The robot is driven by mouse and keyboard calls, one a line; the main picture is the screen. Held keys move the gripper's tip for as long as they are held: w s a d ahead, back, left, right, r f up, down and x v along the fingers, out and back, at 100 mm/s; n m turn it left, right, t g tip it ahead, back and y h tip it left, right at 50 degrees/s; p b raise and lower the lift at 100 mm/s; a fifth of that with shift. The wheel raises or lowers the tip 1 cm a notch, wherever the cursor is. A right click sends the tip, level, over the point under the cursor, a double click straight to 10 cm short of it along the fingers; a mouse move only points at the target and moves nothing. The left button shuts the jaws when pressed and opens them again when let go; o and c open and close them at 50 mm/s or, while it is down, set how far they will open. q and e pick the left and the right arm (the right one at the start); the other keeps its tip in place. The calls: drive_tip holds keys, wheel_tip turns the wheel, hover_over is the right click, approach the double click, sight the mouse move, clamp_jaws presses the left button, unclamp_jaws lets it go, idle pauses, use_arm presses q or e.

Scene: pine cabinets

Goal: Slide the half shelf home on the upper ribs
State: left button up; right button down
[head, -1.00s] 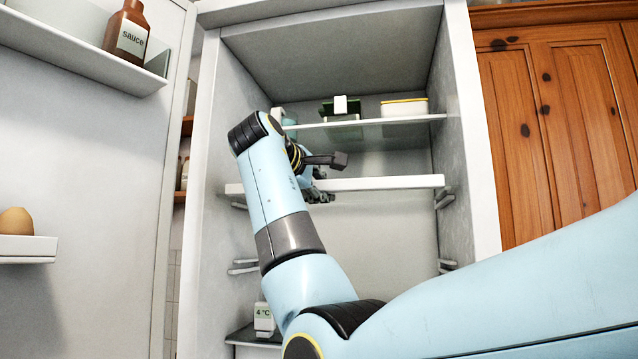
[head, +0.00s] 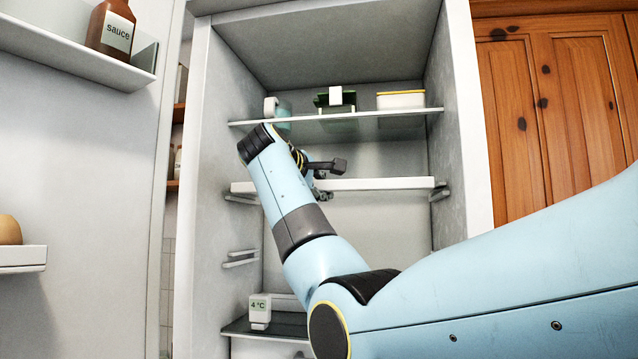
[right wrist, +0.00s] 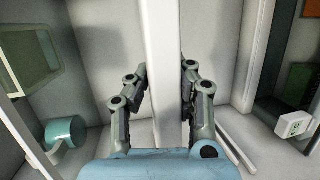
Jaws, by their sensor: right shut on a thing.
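The half shelf (head: 385,184) is a pale slab with a white front edge, lying level inside the open fridge. Its ends are at the upper ribs on the left wall (head: 241,199) and right wall (head: 440,194). My right gripper (head: 322,190) is shut on its front edge, left of the middle. In the right wrist view the shelf edge (right wrist: 163,60) runs upright between the two fingers (right wrist: 165,85). How far the shelf reaches back is hidden. My left gripper is not in view.
A glass shelf (head: 390,113) above carries a teal mug (head: 278,108), a green container (head: 336,98) and a yellow-rimmed tub (head: 400,99). Lower ribs (head: 240,259) are bare. A thermometer (head: 260,311) stands below. The open door (head: 110,180) is left, with sauce (head: 111,30) and an egg (head: 9,230).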

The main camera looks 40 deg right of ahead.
drive_tip(key=shift+w+d+r+p, duration=0.2)
drive_tip(key=shift+w+d+p, duration=0.2)
drive_tip(key=shift+w+d, duration=0.15)
drive_tip(key=c, duration=1.1)
unclamp_jaws()
drive_tip(key=shift+s+f, duration=0.1)
drive_tip(key=shift+c, duration=0.2)
drive_tip(key=shift+a+f, duration=0.1)
drive_tip(key=v, duration=1.2)
